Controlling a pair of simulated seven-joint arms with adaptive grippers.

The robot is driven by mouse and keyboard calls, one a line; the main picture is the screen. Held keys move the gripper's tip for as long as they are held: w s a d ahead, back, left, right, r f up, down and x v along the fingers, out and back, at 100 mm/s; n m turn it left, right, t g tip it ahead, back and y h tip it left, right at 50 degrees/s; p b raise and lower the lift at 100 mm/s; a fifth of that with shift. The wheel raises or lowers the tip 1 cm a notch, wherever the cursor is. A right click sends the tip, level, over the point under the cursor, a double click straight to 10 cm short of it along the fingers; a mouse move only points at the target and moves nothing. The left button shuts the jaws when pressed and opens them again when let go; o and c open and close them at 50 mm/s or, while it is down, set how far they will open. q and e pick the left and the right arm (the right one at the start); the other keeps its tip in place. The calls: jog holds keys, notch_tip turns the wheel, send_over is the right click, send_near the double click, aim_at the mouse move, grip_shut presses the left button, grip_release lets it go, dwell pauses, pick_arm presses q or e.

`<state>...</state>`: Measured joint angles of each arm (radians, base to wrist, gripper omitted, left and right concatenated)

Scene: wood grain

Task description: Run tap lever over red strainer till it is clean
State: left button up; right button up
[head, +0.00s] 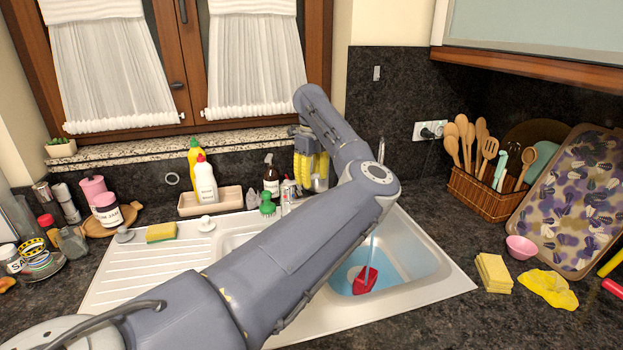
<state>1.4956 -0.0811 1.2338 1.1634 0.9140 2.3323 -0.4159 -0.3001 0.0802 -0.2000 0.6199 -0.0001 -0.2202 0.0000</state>
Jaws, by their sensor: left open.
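The red strainer (365,281) lies in the right basin of the white sink (435,287), in bluish water. A thin pale stream of water (372,246) comes down onto it from behind my left arm. A slim upright metal part of the tap (381,150) shows just above my arm's joint; the rest of the tap is hidden by the arm. I cannot make out the lever. My left gripper (312,182) is open, pointing down behind the sink, left of the tap, with yellow parts on it. It is apart from the strainer. My right gripper is not in view.
A tray (228,199) with bottles, a green brush (267,205) and a dark bottle (271,176) stand near the gripper. A utensil basket (485,193), pink bowl (521,247), yellow sponges (493,273) and yellow cloth (548,289) are at right. The drainboard is mostly clear.

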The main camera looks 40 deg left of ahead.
pick_arm(q)
jog(key=shift+o, duration=0.3)
grip_shut()
